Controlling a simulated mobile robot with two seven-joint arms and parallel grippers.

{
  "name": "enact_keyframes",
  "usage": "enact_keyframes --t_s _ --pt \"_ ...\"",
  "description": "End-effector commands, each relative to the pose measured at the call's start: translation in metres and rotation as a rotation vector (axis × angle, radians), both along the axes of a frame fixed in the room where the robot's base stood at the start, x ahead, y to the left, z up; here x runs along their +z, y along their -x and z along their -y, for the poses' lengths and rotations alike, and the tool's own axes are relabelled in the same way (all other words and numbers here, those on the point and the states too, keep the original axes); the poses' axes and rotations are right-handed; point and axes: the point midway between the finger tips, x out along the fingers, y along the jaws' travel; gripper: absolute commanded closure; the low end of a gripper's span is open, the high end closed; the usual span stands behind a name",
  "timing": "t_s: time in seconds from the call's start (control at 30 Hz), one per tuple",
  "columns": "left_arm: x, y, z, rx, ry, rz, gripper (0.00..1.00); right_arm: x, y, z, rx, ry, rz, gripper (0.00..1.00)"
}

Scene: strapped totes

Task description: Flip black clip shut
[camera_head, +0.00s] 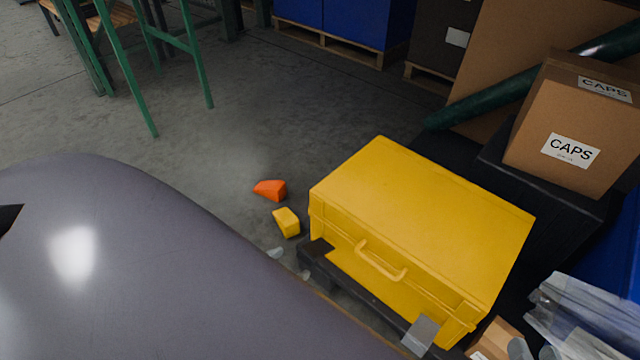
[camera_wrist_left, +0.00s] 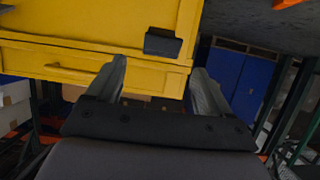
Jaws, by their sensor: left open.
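A yellow case (camera_head: 420,205) stands with its lid down, a handle (camera_head: 380,262) on its near side. The black clip (camera_head: 318,250) is at the left end of that side and sticks outward from it. It also shows in the left wrist view (camera_wrist_left: 162,42) as a dark plate on the yellow wall. A grey clip (camera_head: 420,334) sticks out near the right end. My left gripper (camera_wrist_left: 160,72) is open and empty, its fingers apart below the black clip. In the head view my arm mostly hides it.
An orange block (camera_head: 270,190) and a yellow block (camera_head: 286,222) lie left of the case. Clear wrap (camera_head: 585,315) lies at lower right. The floor (camera_head: 240,120) behind left is open.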

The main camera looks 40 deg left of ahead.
Motion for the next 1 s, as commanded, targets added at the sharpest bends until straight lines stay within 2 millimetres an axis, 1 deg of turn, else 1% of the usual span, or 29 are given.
enact_keyframes --t_s 0.03,0.13,0.4,0.53,0.7,0.93,0.97,1.0 --pt "-0.005 0.000 -0.001 0.003 0.000 -0.002 0.19 -0.002 0.000 0.000 0.001 0.001 0.004 0.62" --pt "-0.009 -0.007 -0.001 0.006 -0.002 -0.001 0.19 -0.003 0.001 0.001 -0.001 0.011 0.018 0.62" --pt "-0.024 -0.045 0.002 0.006 0.001 0.000 0.19 -0.003 0.005 0.011 -0.018 0.069 0.097 0.62" --pt "-0.029 -0.058 0.003 0.006 0.001 -0.001 0.19 -0.001 0.006 0.014 -0.025 0.090 0.126 0.62" --pt "-0.031 -0.064 0.004 0.004 -0.001 -0.002 0.19 0.002 0.006 0.016 -0.028 0.103 0.145 0.62" --pt "-0.030 -0.065 0.004 0.004 -0.001 -0.003 0.19 0.003 0.006 0.016 -0.028 0.103 0.147 0.62" --pt "-0.030 -0.065 0.004 0.004 -0.001 -0.003 0.29 0.003 0.006 0.016 -0.028 0.103 0.147 0.62" --pt "-0.030 -0.064 0.004 0.004 -0.001 -0.003 0.42 0.003 0.006 0.016 -0.028 0.103 0.147 0.62"
